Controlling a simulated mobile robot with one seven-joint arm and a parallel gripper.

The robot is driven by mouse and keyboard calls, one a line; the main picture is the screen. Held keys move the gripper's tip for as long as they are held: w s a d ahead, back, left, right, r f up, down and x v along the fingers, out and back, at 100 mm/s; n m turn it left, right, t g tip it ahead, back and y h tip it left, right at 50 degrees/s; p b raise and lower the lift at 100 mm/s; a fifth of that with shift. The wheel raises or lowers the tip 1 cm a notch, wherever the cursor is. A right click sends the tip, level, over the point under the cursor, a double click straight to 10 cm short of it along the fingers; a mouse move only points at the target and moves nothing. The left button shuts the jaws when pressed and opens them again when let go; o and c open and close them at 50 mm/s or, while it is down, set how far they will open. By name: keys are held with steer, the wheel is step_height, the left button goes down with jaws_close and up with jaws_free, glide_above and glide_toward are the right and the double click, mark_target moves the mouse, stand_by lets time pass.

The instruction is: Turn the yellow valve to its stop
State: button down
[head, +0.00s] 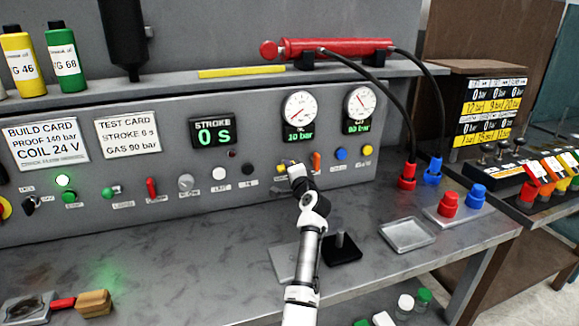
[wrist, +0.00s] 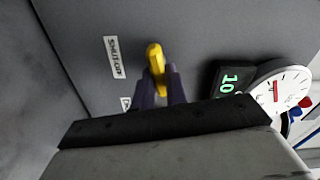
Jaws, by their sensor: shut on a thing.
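The yellow valve (wrist: 154,58) is a small lever handle on the grey panel, beside a label that reads as shut-off. My gripper (wrist: 157,88) is shut on it, with one dark finger on each side of the handle. In the wrist view the handle's upper end stands out above the fingertips and its base is hidden. In the head view my gripper (head: 287,166) is at the panel below the left gauge and covers most of the valve.
An orange lever (head: 316,161) sits close to the right of my gripper, and a blue knob (head: 341,153) beyond it. The left gauge (head: 299,109) reads about 10 bar. A black stand (head: 343,248) and a metal tray (head: 407,235) are on the bench.

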steer(key=shift+m+p, duration=0.45)
steer(key=shift+m, duration=0.75)
steer(key=c, duration=1.4)
jaws_free()
steer(key=shift+c, duration=0.2)
steer(key=b+v, duration=0.3)
steer(key=v, duration=1)
steer(key=shift+s+b, duration=0.3)
steer(key=shift+s, duration=0.05)
steer(key=shift+d, duration=0.15)
